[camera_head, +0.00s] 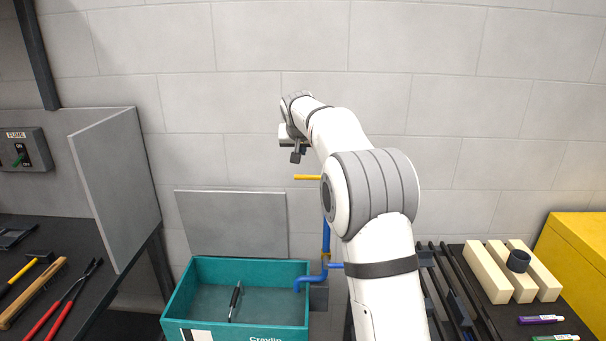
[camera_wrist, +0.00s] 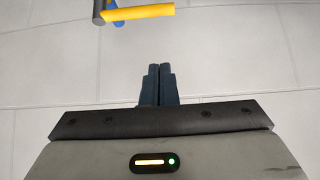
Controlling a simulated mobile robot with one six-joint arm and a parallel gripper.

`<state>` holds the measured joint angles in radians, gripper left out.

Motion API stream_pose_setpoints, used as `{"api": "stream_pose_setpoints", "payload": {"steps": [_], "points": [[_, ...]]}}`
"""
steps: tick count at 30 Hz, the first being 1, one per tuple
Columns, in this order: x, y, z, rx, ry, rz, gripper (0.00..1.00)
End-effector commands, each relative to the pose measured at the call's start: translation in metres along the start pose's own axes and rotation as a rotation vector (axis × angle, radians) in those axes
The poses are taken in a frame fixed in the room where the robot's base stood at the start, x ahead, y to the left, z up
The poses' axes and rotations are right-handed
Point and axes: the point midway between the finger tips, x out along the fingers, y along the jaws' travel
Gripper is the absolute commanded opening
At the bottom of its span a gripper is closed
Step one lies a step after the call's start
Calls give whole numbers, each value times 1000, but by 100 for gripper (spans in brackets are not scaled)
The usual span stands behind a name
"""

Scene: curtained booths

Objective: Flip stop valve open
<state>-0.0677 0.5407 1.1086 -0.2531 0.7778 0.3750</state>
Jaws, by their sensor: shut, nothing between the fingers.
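The stop valve's yellow lever (camera_head: 308,177) stands out level to the left, in front of the block wall, partly hidden behind my arm. Below it the blue pipe (camera_head: 326,240) runs down to a bent spout over the teal crate. In the wrist view the yellow lever (camera_wrist: 140,13) lies at the top, with its grey and blue pivot end (camera_wrist: 104,12) at its left. My gripper (camera_head: 297,155) is above and slightly left of the lever in the head view. In the wrist view my gripper (camera_wrist: 158,70) has its dark fingers together, empty, and apart from the lever.
A teal crate (camera_head: 180,327) holding a dark pen-like item stands below the valve. A grey panel (camera_head: 232,222) is behind it. A left bench (camera_head: 40,290) carries tools beside an upright grey divider (camera_head: 118,185). Pale blocks (camera_head: 486,272) and a yellow box (camera_head: 575,260) are at right.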

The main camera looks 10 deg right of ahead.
Motion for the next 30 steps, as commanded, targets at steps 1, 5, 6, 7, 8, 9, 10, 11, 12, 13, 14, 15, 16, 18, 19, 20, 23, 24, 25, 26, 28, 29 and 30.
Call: {"api": "stream_pose_setpoints", "payload": {"steps": [1, 5, 6, 7, 8, 9, 10, 11, 12, 13, 14, 15, 16, 18, 19, 20, 23, 24, 25, 26, 28, 29, 30], "points": [[0, 0, -1, 1, 3, 0, 0], [0, 0, -1, 1, 3, 0, 0], [0, 0, -1, 1, 2, 0, 0], [0, 0, -1, 1, 2, 0, 0], [0, 0, -1, 1, 2, 0, 0], [0, 0, -1, 1, 2, 0, 0], [1, 0, -1, 1, 2, 0, 0], [2, 0, -1, 1, 1, 1, 0], [4, 1, -1, 1, 1, 1, 0], [7, 1, -1, 1, 0, 1, 0], [10, 1, -1, 1, -1, 1, 0], [15, 1, -1, 1, -2, 2, 0], [20, 1, -1, 1, -2, 2, 0], [32, 1, -1, 2, -2, 2, 0], [38, 1, -2, 2, -2, 2, 0], [45, 1, -1, 2, -3, 2, 0], [64, 1, -2, 2, -1, 2, 0], [72, 1, -1, 1, -3, 2, 0], [77, 1, -2, 1, -2, 2, 0], [82, 1, -2, 1, -1, 2, 0], [94, 1, -2, 1, -1, 1, 0], [99, 2, -2, 2, -1, 1, 0], [100, 2, -1, 1, 1, 1, 0]]}}
